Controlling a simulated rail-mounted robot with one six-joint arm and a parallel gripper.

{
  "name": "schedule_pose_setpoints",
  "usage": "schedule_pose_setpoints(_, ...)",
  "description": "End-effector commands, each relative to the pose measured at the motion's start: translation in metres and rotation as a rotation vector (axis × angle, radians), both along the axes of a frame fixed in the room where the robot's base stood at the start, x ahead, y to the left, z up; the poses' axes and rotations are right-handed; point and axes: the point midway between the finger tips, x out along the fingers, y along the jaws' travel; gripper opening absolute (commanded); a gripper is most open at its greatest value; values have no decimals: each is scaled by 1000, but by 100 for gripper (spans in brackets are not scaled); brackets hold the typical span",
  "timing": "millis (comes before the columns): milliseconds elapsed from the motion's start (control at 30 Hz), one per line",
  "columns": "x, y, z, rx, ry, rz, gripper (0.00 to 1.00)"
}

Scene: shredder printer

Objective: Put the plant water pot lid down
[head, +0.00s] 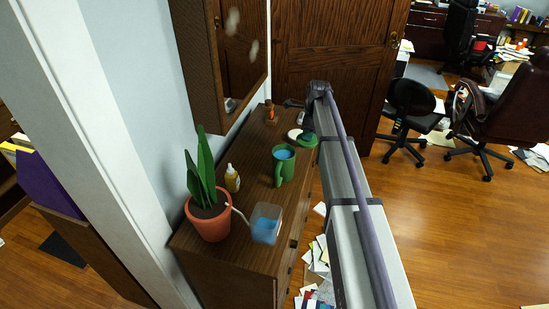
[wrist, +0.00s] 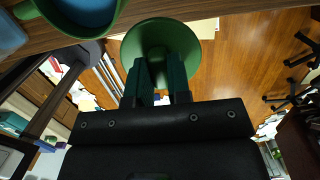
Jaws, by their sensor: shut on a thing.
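The green, round plant water pot lid (head: 308,140) is at the end of my arm, by the right edge of the wooden cabinet top in the head view. In the wrist view the lid (wrist: 160,38) fills the upper middle, with its round face beyond the fingers. My gripper (wrist: 158,82) is shut on the lid's narrow part. The grip itself is partly hidden. The green water pot (head: 280,168) stands upright and open on the cabinet, with blue water inside; its rim (wrist: 122,8) shows at the wrist view's top left. The lid is apart from the pot.
The cabinet top (head: 245,248) also bears a potted plant (head: 209,222), a yellow bottle (head: 232,179), a clear container of blue water (head: 266,224) and a small brown bottle (head: 270,113). A mirror (head: 235,50) hangs above. Papers (head: 318,262) lie on the floor alongside.

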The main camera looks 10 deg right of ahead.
Motion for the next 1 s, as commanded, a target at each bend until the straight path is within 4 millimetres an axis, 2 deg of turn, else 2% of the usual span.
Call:
schedule_pose_setpoints(100, 16, 26, 0, 0, 0, 4, 0)
schedule_pose_setpoints(733, 78, 139, 0, 0, 0, 4, 0)
schedule_pose_setpoints(767, 79, 143, -5, 0, 0, 4, 0)
schedule_pose_setpoints(800, 77, 140, -23, 0, 1, 2, 0)
schedule_pose_setpoints(1000, 77, 140, -62, 0, 1, 2, 0)
